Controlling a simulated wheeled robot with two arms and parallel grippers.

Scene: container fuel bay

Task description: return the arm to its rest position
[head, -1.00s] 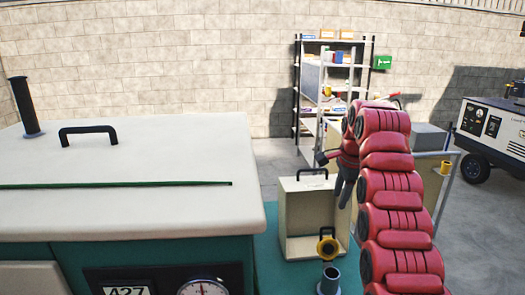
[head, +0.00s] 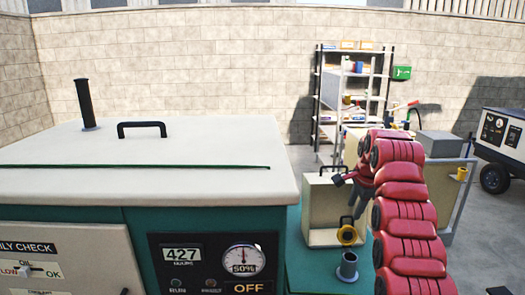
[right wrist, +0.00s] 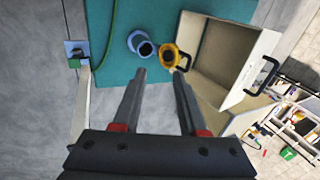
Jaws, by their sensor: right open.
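My right arm, with red padded links (head: 405,215), reaches forward on the right of the head view. Its gripper (head: 347,195) is in front of the open cream box, partly hidden by the arm. In the right wrist view the gripper (right wrist: 160,76) has its two dark fingers apart with nothing between them. Beyond the fingertips are a yellow cap (right wrist: 168,55) and a blue-grey filler neck (right wrist: 143,48), both apart from them as far as I can tell. My left gripper is not in view.
The cream box (head: 318,195) stands open on the teal deck (head: 308,272). The generator (head: 130,150) with its white lid and dials fills the left. A shelf (head: 350,95) stands by the brick wall. A second machine (head: 505,140) is at far right. Grey floor shows between.

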